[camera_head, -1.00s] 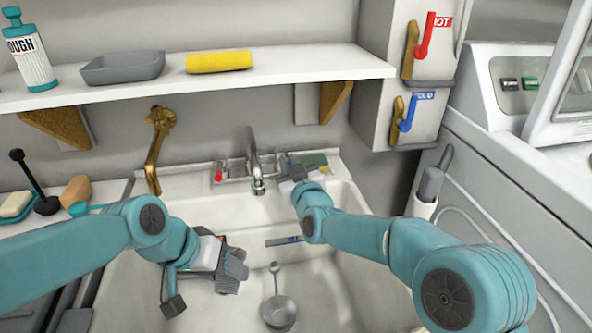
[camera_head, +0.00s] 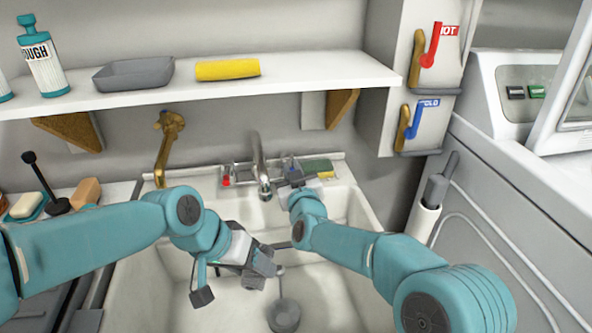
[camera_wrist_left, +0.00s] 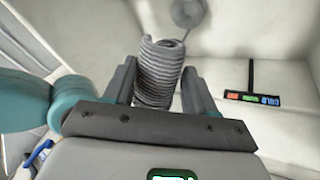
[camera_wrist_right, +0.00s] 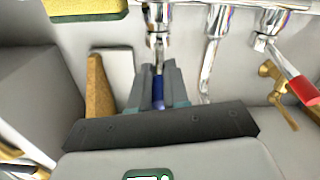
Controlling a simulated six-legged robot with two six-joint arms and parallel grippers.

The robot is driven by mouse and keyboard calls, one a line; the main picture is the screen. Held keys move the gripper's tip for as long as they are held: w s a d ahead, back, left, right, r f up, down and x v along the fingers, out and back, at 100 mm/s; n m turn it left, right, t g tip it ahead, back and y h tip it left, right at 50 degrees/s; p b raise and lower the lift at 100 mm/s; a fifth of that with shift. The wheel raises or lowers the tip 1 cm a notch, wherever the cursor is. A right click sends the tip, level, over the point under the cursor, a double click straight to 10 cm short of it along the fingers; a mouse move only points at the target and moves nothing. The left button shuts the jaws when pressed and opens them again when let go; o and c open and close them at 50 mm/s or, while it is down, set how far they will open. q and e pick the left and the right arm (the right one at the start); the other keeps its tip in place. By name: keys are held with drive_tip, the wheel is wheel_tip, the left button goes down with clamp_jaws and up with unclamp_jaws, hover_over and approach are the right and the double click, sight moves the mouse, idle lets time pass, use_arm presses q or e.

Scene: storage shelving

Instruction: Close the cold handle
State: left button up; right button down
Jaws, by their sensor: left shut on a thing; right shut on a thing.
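The cold handle (camera_wrist_right: 158,92) is blue, on the sink faucet (camera_head: 262,165). In the right wrist view it lies between my right gripper's fingers (camera_wrist_right: 160,84), which are shut on it. In the head view my right gripper (camera_head: 296,178) is at the faucet's right side and mostly hides the handle. The red hot handle (camera_head: 226,182) is on the faucet's left side; it also shows in the right wrist view (camera_wrist_right: 305,90). My left gripper (camera_head: 262,262) is over the sink, shut on a grey coiled thing (camera_wrist_left: 158,75).
A ladle-like utensil (camera_head: 284,316) lies in the sink. A dark tool with coloured labels (camera_wrist_left: 252,97) lies on the sink surface. A green and yellow sponge (camera_head: 319,167) sits right of the faucet. Above are a white shelf (camera_head: 200,96) and wall-mounted red (camera_head: 432,45) and blue levers (camera_head: 415,122).

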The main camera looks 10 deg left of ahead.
drive_tip(key=shift+r, duration=0.25)
drive_tip(key=c, duration=1.2)
unclamp_jaws()
drive_tip(key=shift+o, duration=0.4)
drive_tip(key=shift+f, duration=0.1)
drive_tip(key=shift+f, duration=0.1)
drive_tip(key=v, duration=1.2)
